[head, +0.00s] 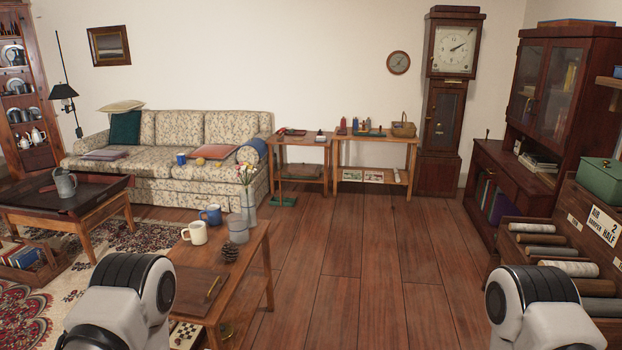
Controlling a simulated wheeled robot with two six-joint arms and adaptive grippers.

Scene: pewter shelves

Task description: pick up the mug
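More than one mug is in the head view. A cream mug (195,233) stands upright on the near wooden table (245,262). A blue mug (211,215) stands just behind it to the right. Another blue cup or mug (181,159) is on the floral sofa (200,128). I cannot tell which one the task means. Only white and black links of my two arms show at the bottom left and bottom right. Neither gripper is in view.
Beside the mugs are a grey canister (237,229), a pinecone (231,253) and a flower vase (249,205). A low table (100,213) with a pitcher (64,184) is at left. The wooden floor (370,260) is open in the middle. Rolls (540,239) fill a rack at right.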

